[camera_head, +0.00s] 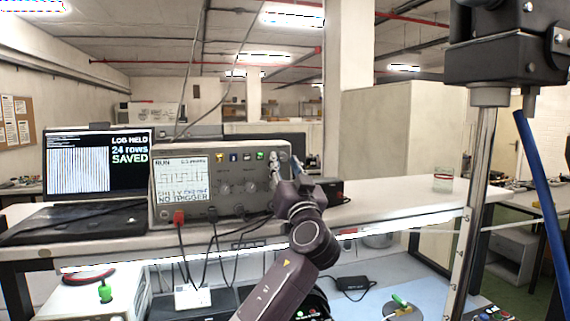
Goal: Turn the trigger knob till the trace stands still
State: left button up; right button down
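The oscilloscope (235,212) stands on the bench left of centre. Its screen (182,181) shows a square-wave trace with overlapping lines and the words RUN and NO TRIGGER. Its front panel has coloured buttons and dim knobs (251,187); I cannot tell which is the trigger knob, and the panel's right end is partly covered by my gripper. My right gripper is not in view.
A laptop (100,165) left of the oscilloscope reads LOG HELD, 24 rows SAVED. Red and black leads hang from the oscilloscope's front. A glass jar (443,180) stands at the bench's right end. Bare bench top (385,195) lies between my gripper and the jar.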

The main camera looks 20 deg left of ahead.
pick_arm(q)
grip_shut()
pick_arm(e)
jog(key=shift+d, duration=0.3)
pick_arm(q)
jog(key=shift+m, duration=0.3)
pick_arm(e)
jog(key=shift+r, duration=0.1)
